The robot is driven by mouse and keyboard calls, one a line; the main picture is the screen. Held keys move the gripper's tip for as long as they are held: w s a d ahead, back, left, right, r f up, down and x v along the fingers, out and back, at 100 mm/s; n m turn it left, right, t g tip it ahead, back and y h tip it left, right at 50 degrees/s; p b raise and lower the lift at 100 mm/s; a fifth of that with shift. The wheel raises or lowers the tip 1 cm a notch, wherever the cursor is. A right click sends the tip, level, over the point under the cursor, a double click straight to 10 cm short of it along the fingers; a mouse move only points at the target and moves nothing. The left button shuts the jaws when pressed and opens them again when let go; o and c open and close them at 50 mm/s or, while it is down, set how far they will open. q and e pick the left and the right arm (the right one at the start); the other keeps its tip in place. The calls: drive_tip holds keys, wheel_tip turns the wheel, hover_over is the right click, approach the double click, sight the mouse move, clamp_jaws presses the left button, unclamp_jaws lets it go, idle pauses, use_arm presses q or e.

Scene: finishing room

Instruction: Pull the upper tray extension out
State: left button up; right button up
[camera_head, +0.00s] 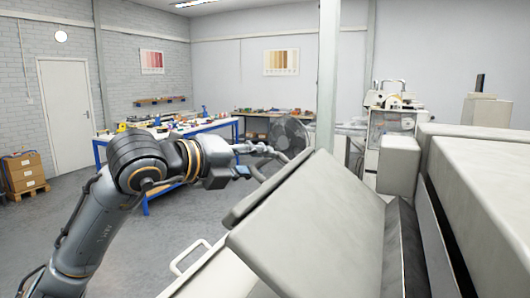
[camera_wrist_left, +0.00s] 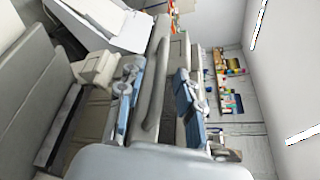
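A large pale grey slanted panel (camera_head: 310,225) of the machine fills the lower middle of the head view. A second, narrower panel edge shows behind it. I cannot tell which piece is the upper tray extension. A curved grey handle bar (camera_wrist_left: 152,85) shows in the left wrist view, between the fingers of my left gripper (camera_head: 266,152). The gripper is open, with a gap between the bar and each finger. How deep the bar sits between the fingers is unclear. My right gripper is not in view.
A white loop handle (camera_head: 190,257) juts out low, left of the slanted panel. The large machine body (camera_head: 480,190) fills the right side. A grey post (camera_head: 327,75) stands behind the panel. A blue-legged workbench (camera_head: 180,132) stands farther back.

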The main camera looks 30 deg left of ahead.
use_arm(q)
drive_tip(key=shift+p+x, duration=0.3)
drive_tip(key=shift+x, duration=0.95)
clamp_jaws()
